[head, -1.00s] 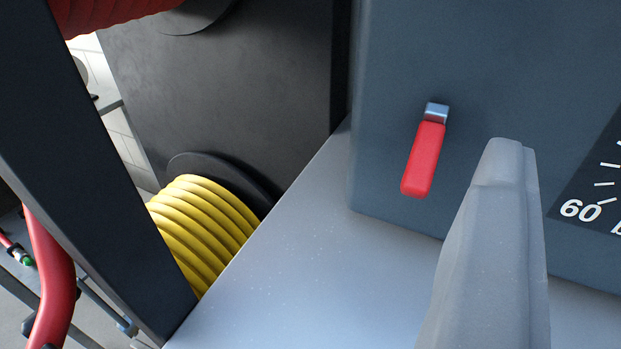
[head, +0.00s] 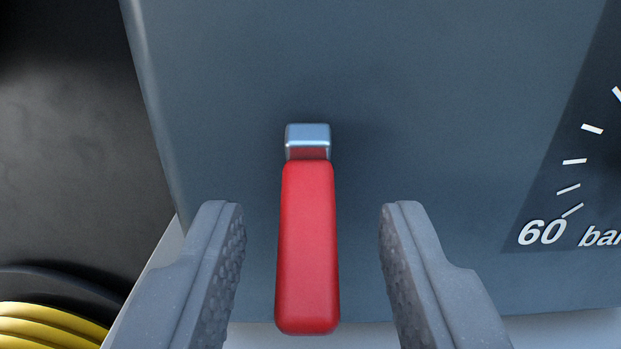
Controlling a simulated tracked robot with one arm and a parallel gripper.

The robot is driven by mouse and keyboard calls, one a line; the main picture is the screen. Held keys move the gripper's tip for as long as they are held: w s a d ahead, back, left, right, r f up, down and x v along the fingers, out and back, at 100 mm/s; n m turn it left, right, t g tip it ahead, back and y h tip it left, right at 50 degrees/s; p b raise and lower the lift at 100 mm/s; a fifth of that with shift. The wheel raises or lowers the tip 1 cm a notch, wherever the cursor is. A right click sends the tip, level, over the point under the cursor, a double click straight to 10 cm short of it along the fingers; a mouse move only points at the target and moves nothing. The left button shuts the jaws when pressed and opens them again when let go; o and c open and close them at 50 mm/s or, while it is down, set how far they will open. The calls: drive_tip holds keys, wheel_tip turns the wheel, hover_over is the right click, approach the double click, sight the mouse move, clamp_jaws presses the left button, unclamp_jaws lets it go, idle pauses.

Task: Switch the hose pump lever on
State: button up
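The hose pump lever (head: 308,250) has a red handle hanging straight down from a small metal pivot (head: 307,137) on the blue-grey panel. My gripper (head: 312,215) is open, with one grey finger to the left of the red handle and one to the right. There is a visible gap between the handle and each finger, so neither appears to touch it. The handle's lower end shows between the fingers.
The blue-grey panel (head: 420,100) fills most of the view. A dark gauge face (head: 555,190) marked "60 bar" is at the right. A yellow hose coil (head: 45,328) lies at the lower left beside a dark surface (head: 65,150). A pale ledge runs below the panel.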

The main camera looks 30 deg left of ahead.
drive_tip(key=shift+w+a, duration=0.35)
drive_tip(key=shift+w, duration=0.25)
